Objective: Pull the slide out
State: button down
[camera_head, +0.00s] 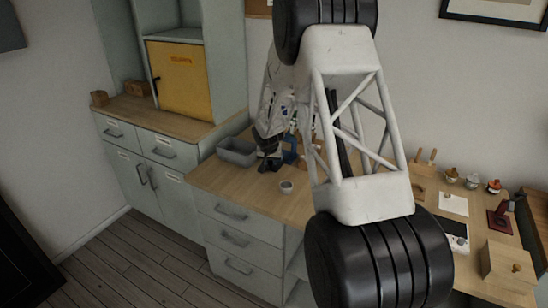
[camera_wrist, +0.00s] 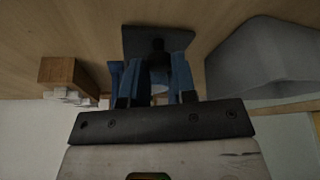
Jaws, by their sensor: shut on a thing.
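My gripper (camera_head: 268,152) is low over the wooden worktop, at a small blue and black apparatus (camera_head: 290,150). In the wrist view, the gripper (camera_wrist: 157,97) shows as dark fingers, with blue parts of the apparatus (camera_wrist: 182,72) around and beyond them. A flat black plate (camera_wrist: 158,36) lies past the fingers. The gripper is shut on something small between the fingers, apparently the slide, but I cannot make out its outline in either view. The arm hides part of the apparatus in the head view.
A grey tray (camera_head: 237,152) stands close left of the gripper; it also shows in the wrist view (camera_wrist: 262,58). A small white cup (camera_head: 286,187) stands in front. A wooden block (camera_wrist: 58,73) is near the apparatus. Tools and jars (camera_head: 472,181) stand farther right.

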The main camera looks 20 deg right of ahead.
jog(key=shift+s+a, duration=1.05)
jog(key=shift+a, duration=0.05)
jog(key=c, duration=0.9)
grip_release()
jog(key=shift+v, duration=3.95)
jog(key=shift+s, duration=0.1)
